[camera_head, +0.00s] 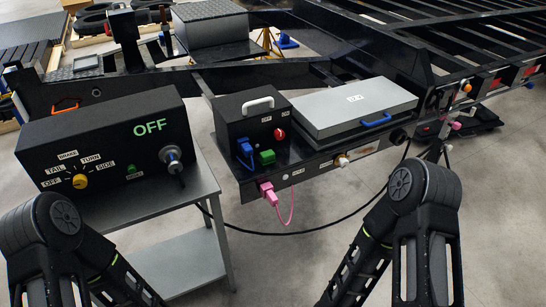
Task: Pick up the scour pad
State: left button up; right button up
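I cannot make out a scour pad in the head view. My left arm shows at the lower left and my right arm at the lower right. Both run out of the bottom of the picture, so neither gripper is in view.
A black control box reading OFF (110,146) stands on a grey cart (200,186) at left. A grey case (340,108) lies on the black trailer frame (300,68). A black cable (335,226) and pink cord (291,207) hang below. The concrete floor (290,270) between my arms is clear.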

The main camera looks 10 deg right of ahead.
aim_at(267, 158)
jog(key=l+u, duration=0.15)
jog(key=u, duration=0.3)
jog(key=i+l+u, duration=0.1)
jog(key=u, duration=0.4)
jog(key=l+u, duration=0.3)
jog(key=u, duration=0.15)
jog(key=l+u, duration=0.1)
jog(key=l, duration=0.3)
jog(key=k+l+u, duration=0.15)
jog(key=l, duration=0.25)
jog(key=k+l+u, duration=0.1)
jog(key=l, duration=0.25)
jog(key=k+l+u, duration=0.15)
jog(key=l, duration=0.25)
